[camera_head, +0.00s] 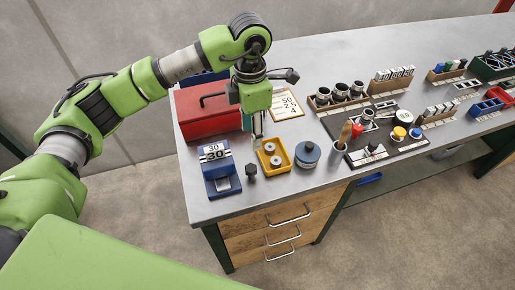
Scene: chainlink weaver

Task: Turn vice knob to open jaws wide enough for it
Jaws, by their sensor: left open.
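A blue block-like device (221,180) with white labels reading 30 stands near the table's front left corner; it looks like the vice. A small dark knob (251,171) stands at its right side. Whether the knob joins the blue body is too small to tell, and so is the width of the jaws. My left gripper (257,133) points down behind the knob, near the back edge of a yellow tray, apart from the knob. It is open, with nothing seen between its fingers. My right gripper is not in view.
The yellow tray (262,146) holds round metal parts. A blue round pot (307,154) and a cup with a brown-handled tool (339,147) stand right of it. A red toolbox (196,113) and a card (287,105) are behind. A dark board (387,153) holds several parts.

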